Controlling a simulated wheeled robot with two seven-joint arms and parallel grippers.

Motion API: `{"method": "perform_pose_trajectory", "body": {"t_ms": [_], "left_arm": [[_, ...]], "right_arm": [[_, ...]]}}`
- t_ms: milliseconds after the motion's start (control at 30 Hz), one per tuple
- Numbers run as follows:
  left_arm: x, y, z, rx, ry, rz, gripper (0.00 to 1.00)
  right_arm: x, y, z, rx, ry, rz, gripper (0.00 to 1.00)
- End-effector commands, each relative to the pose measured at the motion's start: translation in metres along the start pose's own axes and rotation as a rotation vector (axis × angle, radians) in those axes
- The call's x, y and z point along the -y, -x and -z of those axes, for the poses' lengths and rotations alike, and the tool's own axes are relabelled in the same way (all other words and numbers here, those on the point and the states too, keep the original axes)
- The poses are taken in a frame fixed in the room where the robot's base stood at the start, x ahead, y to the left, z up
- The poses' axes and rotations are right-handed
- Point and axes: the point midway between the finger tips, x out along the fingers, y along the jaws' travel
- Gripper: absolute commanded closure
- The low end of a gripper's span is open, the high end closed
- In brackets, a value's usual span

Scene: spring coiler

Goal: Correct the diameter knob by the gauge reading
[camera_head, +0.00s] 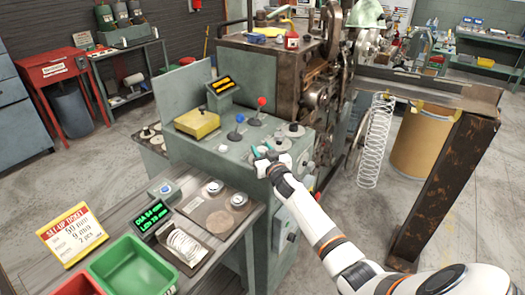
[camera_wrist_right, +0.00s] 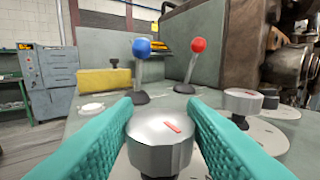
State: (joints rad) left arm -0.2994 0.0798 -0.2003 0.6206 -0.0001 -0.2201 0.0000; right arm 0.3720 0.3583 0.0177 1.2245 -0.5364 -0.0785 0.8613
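In the right wrist view a round silver knob (camera_wrist_right: 160,138) with a red pointer mark sits between the teal fingers of my right gripper (camera_wrist_right: 161,112). The fingers lie against both its sides. In the head view my right gripper (camera_head: 268,153) is at the front of the green machine panel (camera_head: 225,150) and largely hides this knob. The gauge display (camera_head: 155,218) shows green DIA and LEN lines; DIA looks like 54, but the digits are small. A set-up ticket (camera_head: 70,234) reads 50 mm on its top line. A sample spring (camera_head: 184,245) lies by the display. My left gripper is out of view.
Another knob (camera_wrist_right: 243,100) stands right of the held one. A blue-topped lever (camera_wrist_right: 141,48) and a red-topped lever (camera_wrist_right: 197,46) rise behind it. A yellow block (camera_head: 197,123) lies on the panel. Green and red bins (camera_head: 130,262) stand front left. A coil spring (camera_head: 375,140) hangs at right.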

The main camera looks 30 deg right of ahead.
Motion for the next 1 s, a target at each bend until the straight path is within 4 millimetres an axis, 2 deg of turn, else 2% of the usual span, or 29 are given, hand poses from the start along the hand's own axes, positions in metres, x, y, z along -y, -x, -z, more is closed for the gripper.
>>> {"method": "perform_pose_trajectory", "body": {"t_ms": [33, 133, 167, 467, 733, 867, 1000], "left_arm": [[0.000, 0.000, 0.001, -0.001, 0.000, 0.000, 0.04], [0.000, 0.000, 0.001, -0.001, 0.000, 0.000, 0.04], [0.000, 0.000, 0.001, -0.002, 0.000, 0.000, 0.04], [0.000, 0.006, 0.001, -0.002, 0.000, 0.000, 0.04], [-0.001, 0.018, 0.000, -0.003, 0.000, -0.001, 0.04], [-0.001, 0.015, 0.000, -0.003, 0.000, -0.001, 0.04], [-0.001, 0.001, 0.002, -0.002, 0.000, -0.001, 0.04]], "right_arm": [[0.000, 0.000, 0.000, 0.000, 0.000, 0.000, 0.70], [0.000, 0.000, 0.000, 0.000, 0.000, 0.000, 0.87], [0.000, 0.000, 0.000, 0.000, 0.000, 0.000, 0.89], [0.002, 0.000, -0.002, -0.001, 0.003, -0.044, 0.89], [0.004, 0.000, -0.003, -0.003, 0.008, -0.211, 0.89], [0.005, -0.001, 0.000, -0.002, 0.010, -0.325, 0.89], [0.005, -0.001, 0.003, 0.000, 0.008, -0.452, 0.89]]}}
